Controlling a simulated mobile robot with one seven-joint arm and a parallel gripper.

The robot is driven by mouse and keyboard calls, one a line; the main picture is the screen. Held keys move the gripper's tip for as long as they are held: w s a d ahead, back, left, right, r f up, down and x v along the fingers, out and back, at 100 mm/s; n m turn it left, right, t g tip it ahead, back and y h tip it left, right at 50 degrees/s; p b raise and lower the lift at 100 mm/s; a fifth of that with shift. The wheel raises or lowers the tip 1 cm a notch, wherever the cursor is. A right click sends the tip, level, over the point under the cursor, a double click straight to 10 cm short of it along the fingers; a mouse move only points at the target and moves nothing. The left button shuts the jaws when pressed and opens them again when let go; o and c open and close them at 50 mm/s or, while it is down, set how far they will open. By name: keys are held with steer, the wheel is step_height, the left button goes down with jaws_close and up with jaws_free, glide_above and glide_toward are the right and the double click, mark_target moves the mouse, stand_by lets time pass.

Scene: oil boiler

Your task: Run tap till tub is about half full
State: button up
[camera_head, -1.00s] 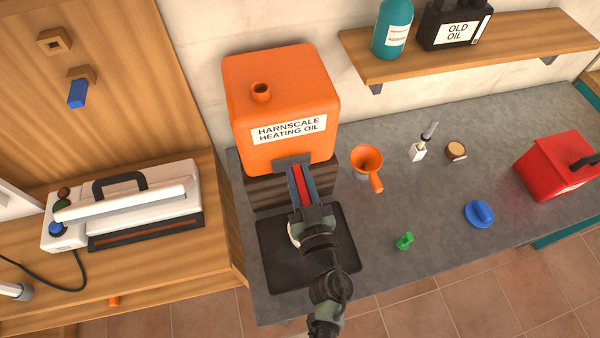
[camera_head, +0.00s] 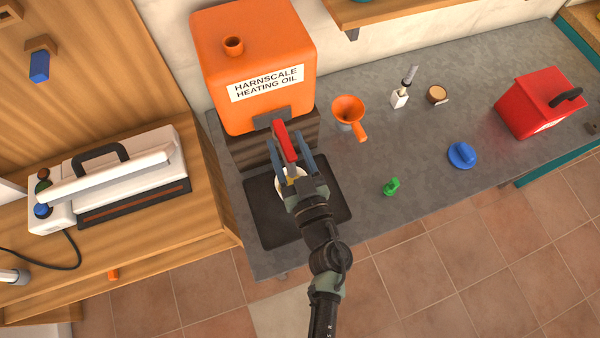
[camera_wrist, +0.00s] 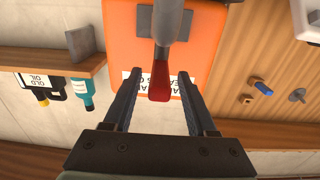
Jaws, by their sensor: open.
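The orange heating-oil tank (camera_head: 258,60) stands on a dark wooden block at the back of the counter. Its red tap lever (camera_head: 285,142) points out from the tank front; in the wrist view, the lever (camera_wrist: 160,82) hangs from a grey tap body (camera_wrist: 166,25). My gripper (camera_head: 290,147) is open, with one finger on each side of the lever and gaps showing in the wrist view (camera_wrist: 157,88). A pale round tub (camera_head: 281,184) sits on a black tray (camera_head: 265,225) below, mostly hidden by my gripper. A small yellow patch shows there; the fill level cannot be told.
An orange funnel (camera_head: 348,108), white holder (camera_head: 399,98), green piece (camera_head: 391,187), blue cap (camera_head: 462,155) and red can (camera_head: 540,103) stand to the right. A white sealer-like machine (camera_head: 110,180) is on the left bench. The counter's front right is clear.

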steer(key=b+v, duration=0.1)
steer(key=v, duration=0.8)
steer(key=w+d+r+m+t+h, duration=0.2)
steer(key=w+r+h, duration=0.15)
steer(key=r, duration=0.85)
steer(key=w+d+r+m+t+h+b, duration=0.1)
steer(key=w+r+t+h, duration=0.3)
steer(key=r, duration=0.7)
steer(key=w+d+r+m+t+h, duration=0.15)
steer(key=w+r, duration=0.35)
steer(key=r, duration=0.7)
steer(key=s+a+r+t+y, duration=0.1)
steer(key=s+a+r+y, duration=0.1)
steer(key=r, duration=0.9)
steer(key=s+a+r+n+t+y, duration=0.1)
steer(key=s+a+r, duration=0.3)
steer(key=s+r, duration=0.3)
step_height(320, 180, up, 5)
steer(key=shift+s+r+t+y+b, duration=0.2)
steer(key=shift+t+y+b, duration=0.1)
steer(key=shift+t+y, duration=0.1)
steer(key=shift+f, duration=0.1)
